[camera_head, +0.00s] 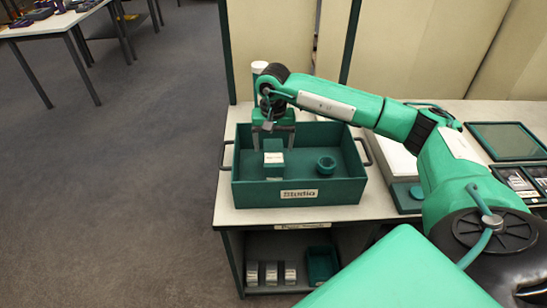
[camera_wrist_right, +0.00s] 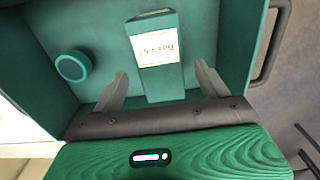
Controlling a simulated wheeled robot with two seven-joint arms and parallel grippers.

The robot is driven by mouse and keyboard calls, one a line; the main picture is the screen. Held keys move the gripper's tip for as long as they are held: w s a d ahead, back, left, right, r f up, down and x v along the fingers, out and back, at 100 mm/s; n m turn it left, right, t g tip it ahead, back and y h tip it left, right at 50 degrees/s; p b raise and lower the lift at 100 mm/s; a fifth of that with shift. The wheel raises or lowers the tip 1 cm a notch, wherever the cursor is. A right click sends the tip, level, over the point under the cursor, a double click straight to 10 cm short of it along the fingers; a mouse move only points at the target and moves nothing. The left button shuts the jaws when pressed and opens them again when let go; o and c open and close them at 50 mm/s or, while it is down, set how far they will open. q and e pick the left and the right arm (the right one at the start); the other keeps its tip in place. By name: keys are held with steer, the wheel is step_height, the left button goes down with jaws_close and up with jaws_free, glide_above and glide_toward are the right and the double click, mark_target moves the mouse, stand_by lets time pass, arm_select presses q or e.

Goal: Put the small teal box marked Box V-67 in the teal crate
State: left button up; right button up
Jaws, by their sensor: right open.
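The small teal box (camera_head: 273,172) is inside the teal crate (camera_head: 240,194), left of the crate's middle in the head view. Its white label reads Box V-67 in the wrist view, where the box (camera_wrist_right: 165,84) lies between the fingers. My right gripper (camera_head: 273,143) reaches down into the crate just behind the box. In the wrist view my right gripper (camera_wrist_right: 161,75) is open, with a visible gap on each side of the box. The crate's front wall hides the box's lower edge in the head view. My left gripper is not in view.
A round teal dish (camera_head: 325,165) sits in the crate, right of the box. The crate has a handle (camera_head: 364,152) on its side and stands on a white table (camera_head: 230,217). Small labelled boxes (camera_head: 271,274) and a teal tray (camera_head: 322,264) are on the shelf below.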

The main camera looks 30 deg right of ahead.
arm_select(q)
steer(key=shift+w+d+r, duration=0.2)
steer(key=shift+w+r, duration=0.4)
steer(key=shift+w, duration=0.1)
arm_select(e)
steer(key=shift+r, duration=2.3)
